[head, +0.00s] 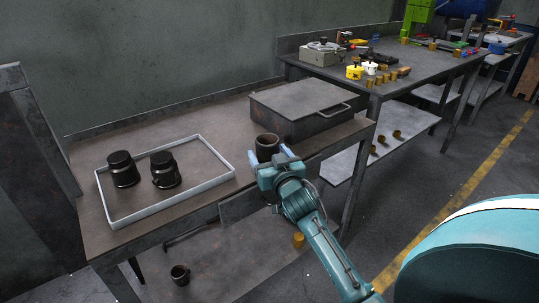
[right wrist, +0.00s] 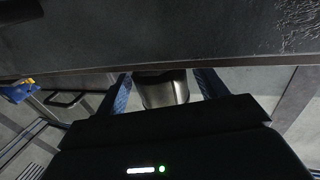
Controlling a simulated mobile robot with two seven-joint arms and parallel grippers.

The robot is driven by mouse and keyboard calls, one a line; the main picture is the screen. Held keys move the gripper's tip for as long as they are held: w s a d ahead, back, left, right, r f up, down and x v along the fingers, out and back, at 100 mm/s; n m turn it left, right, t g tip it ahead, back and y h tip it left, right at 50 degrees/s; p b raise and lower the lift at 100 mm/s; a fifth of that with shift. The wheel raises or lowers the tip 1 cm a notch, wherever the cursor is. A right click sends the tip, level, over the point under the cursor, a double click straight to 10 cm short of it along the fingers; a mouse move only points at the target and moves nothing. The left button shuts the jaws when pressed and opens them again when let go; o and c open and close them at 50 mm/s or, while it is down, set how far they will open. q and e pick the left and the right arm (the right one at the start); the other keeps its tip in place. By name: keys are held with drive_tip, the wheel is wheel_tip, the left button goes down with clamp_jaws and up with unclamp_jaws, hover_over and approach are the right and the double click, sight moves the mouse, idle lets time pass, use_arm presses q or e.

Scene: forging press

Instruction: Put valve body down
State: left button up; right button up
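A dark, cylindrical valve body (head: 266,146) with an open top is upright near the front edge of the bench, just in front of the grey metal chest. My right gripper (head: 270,154) reaches in from the front, with one blue finger on each side of it. The right wrist view also shows the valve body (right wrist: 162,91) between the fingers, with narrow gaps at both sides, so the gripper looks open around it. Its base is partly hidden by the gripper. My left gripper is not in view.
A light-rimmed tray (head: 176,205) on the left holds two dark valve bodies (head: 123,169) (head: 165,169). The chest (head: 300,108) with a handle stands behind the gripper. Another dark cup-like part (head: 180,275) is on the lower shelf. A second bench (head: 390,84) stands behind right.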

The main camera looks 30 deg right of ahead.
drive_tip(key=shift+o, duration=0.6)
drive_tip(key=shift+r, duration=0.1)
drive_tip(key=shift+s, duration=0.2)
drive_tip(key=v, duration=1.2)
use_arm(q)
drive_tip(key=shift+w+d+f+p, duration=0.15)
drive_tip(key=shift+p, duration=0.3)
use_arm(e)
drive_tip(key=s+a+f+n+g+y, duration=0.2)
drive_tip(key=s+a+f+y, duration=0.2)
drive_tip(key=s+a, duration=0.3)
drive_tip(key=s+a+f+n+g+y, duration=0.2)
drive_tip(key=s+a+f+y, duration=0.2)
drive_tip(key=s+a, duration=0.4)
drive_tip(key=a, duration=0.3)
drive_tip(key=shift+s+n, duration=0.25)
drive_tip(key=shift+n, duration=0.15)
